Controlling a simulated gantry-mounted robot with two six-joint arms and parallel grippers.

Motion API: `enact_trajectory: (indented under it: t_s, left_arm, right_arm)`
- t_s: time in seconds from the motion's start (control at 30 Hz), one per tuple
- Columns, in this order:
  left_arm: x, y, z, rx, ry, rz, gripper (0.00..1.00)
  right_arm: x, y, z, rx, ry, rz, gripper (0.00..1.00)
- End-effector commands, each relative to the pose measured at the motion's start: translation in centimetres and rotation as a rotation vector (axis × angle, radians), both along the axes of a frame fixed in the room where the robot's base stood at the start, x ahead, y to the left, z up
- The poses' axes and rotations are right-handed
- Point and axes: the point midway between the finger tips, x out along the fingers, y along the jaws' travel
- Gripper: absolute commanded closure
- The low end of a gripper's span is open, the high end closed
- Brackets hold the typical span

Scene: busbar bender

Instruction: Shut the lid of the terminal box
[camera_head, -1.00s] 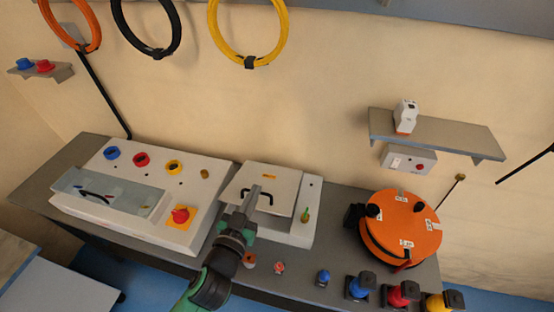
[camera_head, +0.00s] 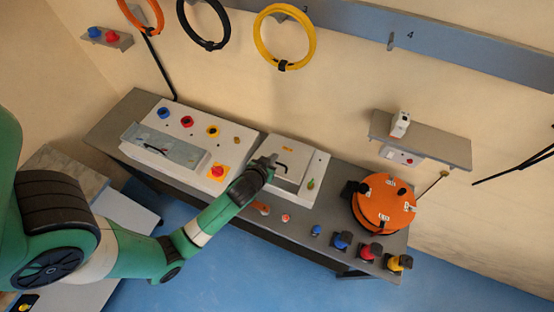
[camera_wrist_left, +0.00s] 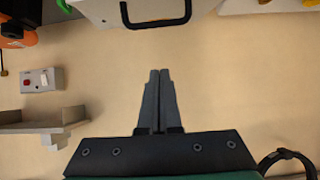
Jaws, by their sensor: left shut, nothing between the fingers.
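The terminal box (camera_head: 312,178) is the white box at the middle of the bench. Its pale lid (camera_head: 296,150) carries a black handle (camera_head: 282,169), and the handle also shows at the top of the left wrist view (camera_wrist_left: 157,23). I cannot tell the lid's exact angle. My left gripper (camera_head: 273,158) is at the lid beside the handle and partly covers the box's left side. In the left wrist view my left gripper (camera_wrist_left: 158,72) is shut with nothing between its fingers, pointing toward the handle. Contact with the lid cannot be made out. My right gripper is not in view.
A white control panel (camera_head: 198,135) with coloured knobs stands left of the box. An orange cable reel (camera_head: 383,203) stands to the right. Blue, red and yellow connectors (camera_head: 370,250) line the bench's front edge. A grey shelf (camera_head: 425,140) is on the wall.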

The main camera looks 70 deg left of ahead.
Motion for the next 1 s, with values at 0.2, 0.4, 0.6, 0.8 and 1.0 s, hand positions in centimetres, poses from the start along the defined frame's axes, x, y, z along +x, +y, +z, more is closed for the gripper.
enact_trajectory:
  t_s: [0.2,0.4,0.6,0.8,1.0]
  left_arm:
    - [2.9,2.9,-2.7,0.002,0.0,0.002,1.0]
    - [3.5,3.3,-4.9,0.0,0.004,-0.002,1.0]
    - [2.2,2.1,-6.2,0.002,0.0,-0.001,1.0]
    - [2.0,1.9,-6.4,0.002,-0.001,-0.001,1.0]
    - [2.0,1.9,-6.5,0.003,-0.001,-0.002,1.0]
  right_arm:
    - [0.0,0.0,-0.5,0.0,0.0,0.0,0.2]
    - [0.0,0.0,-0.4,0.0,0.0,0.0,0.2]
    - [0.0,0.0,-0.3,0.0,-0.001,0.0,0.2]
    - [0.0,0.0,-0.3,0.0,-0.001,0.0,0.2]
    - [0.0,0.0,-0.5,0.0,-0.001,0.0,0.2]
